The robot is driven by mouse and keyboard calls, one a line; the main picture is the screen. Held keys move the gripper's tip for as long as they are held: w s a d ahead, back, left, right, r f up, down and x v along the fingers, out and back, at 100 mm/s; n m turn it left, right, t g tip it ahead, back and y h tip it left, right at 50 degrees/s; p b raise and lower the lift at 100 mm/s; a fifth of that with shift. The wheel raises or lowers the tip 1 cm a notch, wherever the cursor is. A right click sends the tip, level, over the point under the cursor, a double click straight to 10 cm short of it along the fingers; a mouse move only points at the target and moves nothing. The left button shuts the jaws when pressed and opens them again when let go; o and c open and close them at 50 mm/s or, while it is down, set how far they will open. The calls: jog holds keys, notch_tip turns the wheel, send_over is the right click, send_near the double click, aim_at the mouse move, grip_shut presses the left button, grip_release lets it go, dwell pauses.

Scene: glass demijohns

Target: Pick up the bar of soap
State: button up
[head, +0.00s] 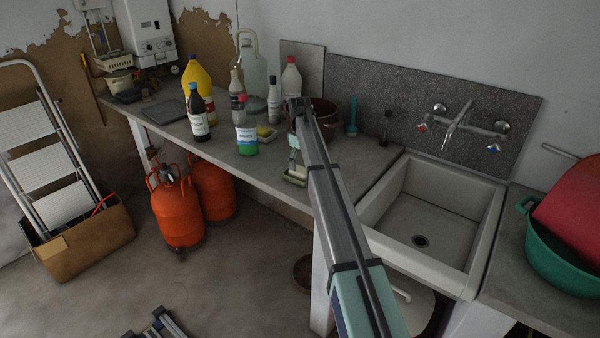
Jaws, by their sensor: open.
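A small yellow block (264,131), which looks like the bar of soap, lies on the grey counter among the bottles. The green-based bottle (246,138) stands just left of it and partly in front. My arm rises from the lower right across the middle of the view. The small pale part at its far end looks like my gripper (295,178), over the counter's front edge, to the right of and nearer than the soap. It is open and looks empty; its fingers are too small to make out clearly. It is apart from the soap.
Several bottles, including a dark one (198,118) and a yellow jug (196,78), crowd the counter (225,154) left of the soap. A dark red pot (325,112) stands behind my arm. The sink (430,215) is at right. Orange gas cylinders (178,212) stand below.

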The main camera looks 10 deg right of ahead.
aim_at(300, 169)
jog(key=shift+w+f+p, duration=0.1)
jog(key=shift+f+p, duration=0.4)
jog(key=shift+f, duration=1.1)
jog(key=c, duration=1.4)
jog(key=shift+o, duration=0.2)
jog(key=shift+r, duration=0.1)
